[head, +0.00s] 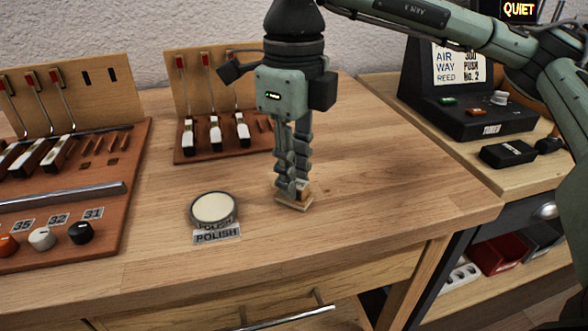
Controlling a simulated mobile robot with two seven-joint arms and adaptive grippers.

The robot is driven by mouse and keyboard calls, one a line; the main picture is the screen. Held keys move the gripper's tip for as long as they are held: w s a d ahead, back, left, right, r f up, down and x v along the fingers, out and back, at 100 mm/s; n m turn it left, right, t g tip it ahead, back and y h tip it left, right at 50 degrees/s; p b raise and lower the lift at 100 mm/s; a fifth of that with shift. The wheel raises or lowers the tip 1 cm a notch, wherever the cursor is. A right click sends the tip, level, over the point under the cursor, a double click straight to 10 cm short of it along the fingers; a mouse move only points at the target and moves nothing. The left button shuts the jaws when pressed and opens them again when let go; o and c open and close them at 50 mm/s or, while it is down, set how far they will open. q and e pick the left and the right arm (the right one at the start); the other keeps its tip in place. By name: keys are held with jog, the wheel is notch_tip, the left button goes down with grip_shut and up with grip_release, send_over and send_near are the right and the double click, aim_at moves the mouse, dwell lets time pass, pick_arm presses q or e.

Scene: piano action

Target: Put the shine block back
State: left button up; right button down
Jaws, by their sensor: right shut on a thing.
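My right gripper (292,188) points straight down over the bench, right of the polish tin. Its fingers are closed on a small brown and pale block (304,189), which looks like the shine block. The fingers hide much of it. The block is at a thin, light wooden square (293,204) at bench level. I cannot tell whether this square is a separate holder or part of the block, nor whether the block bears fully on it. My left gripper is out of view.
A round polish tin (214,208) with a cream top stands behind a POLISH label (216,237). A key rack (190,154) stands behind, and a larger key board (105,196) is at left. A black tuner (470,122) sits on the right-hand bench. The wood (400,190) right of my gripper is clear.

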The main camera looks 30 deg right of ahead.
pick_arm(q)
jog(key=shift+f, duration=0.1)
pick_arm(e)
jog(key=shift+f, duration=0.1)
jog(key=shift+f, duration=0.1)
jog(key=c, duration=1.6)
grip_release()
jog(key=shift+o, duration=1)
jog(key=shift+r, duration=0.35)
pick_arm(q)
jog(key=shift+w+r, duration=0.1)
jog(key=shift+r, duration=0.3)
pick_arm(e)
notch_tip(320, 180, up, 7)
jog(key=shift+r, duration=0.1)
